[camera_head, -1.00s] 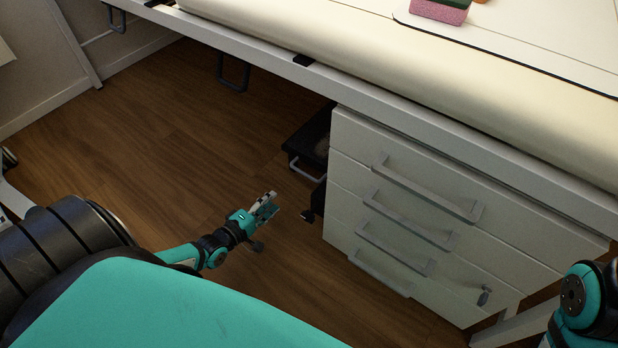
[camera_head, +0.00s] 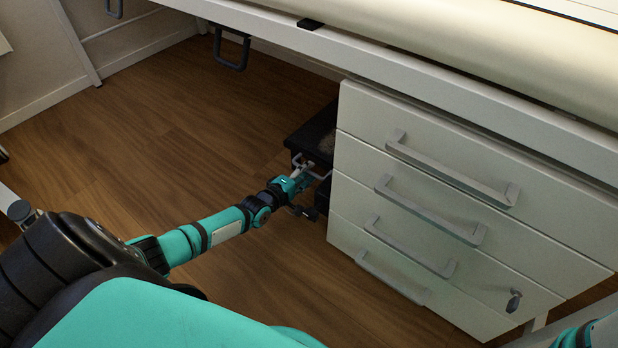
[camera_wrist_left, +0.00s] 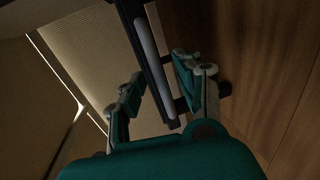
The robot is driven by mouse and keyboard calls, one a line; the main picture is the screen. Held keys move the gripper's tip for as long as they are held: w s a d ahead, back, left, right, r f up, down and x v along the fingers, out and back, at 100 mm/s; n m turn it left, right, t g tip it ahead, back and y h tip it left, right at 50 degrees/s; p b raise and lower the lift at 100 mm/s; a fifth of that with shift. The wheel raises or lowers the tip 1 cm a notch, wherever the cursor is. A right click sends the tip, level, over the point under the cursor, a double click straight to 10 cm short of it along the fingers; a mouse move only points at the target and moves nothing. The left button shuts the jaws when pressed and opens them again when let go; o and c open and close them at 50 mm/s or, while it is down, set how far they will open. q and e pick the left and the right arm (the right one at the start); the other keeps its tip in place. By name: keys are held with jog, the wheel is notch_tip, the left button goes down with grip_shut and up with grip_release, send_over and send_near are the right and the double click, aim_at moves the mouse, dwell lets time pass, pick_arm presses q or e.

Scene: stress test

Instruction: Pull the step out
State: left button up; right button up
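The step (camera_head: 314,130) is a low dark piece on the floor under the table, partly hidden behind the drawer unit. It has a grey handle (camera_head: 320,174) on its front. My left gripper (camera_head: 304,165) is at this handle. In the left wrist view the light grey handle bar (camera_wrist_left: 154,65) lies between the two fingers of my left gripper (camera_wrist_left: 158,72), with gaps visible on both sides; the fingers look open. My right gripper is out of view; only part of that arm shows at the lower right of the head view.
A white drawer unit (camera_head: 440,215) with several grey handles stands close to the right of the step. The table's white frame (camera_head: 400,72) runs above. The wooden floor (camera_head: 150,125) to the left and in front is clear.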

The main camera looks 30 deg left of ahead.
pick_arm(q)
jog(key=shift+w+d+f, duration=0.1)
jog(key=shift+w+f, duration=0.1)
jog(key=shift+w, duration=0.5)
grip_shut()
